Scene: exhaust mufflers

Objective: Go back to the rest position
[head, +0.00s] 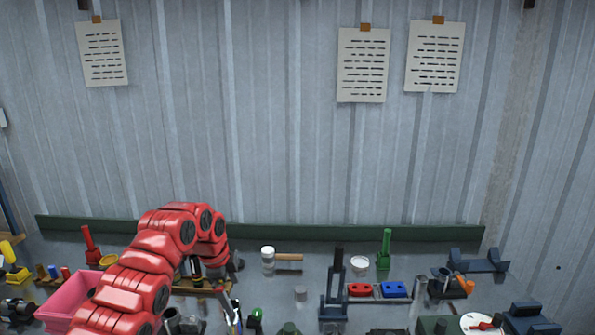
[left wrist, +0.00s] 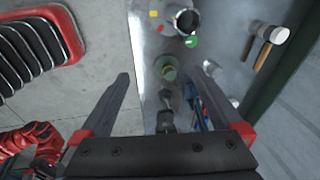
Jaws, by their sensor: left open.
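My left arm (head: 150,265) is red. It comes in from the lower left of the head view and bends down over the workbench. The fingers point over the bench edge, with a green round part (left wrist: 168,73) on the bench beyond.
The bench is crowded. A pink bin (head: 70,296) stands beside my left arm. A hammer (head: 287,257), a red block (head: 359,290), a blue block (head: 395,289), a green upright tool (head: 385,250) and a white plate (head: 470,324) lie to the right. A corrugated wall (head: 270,130) closes the back.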

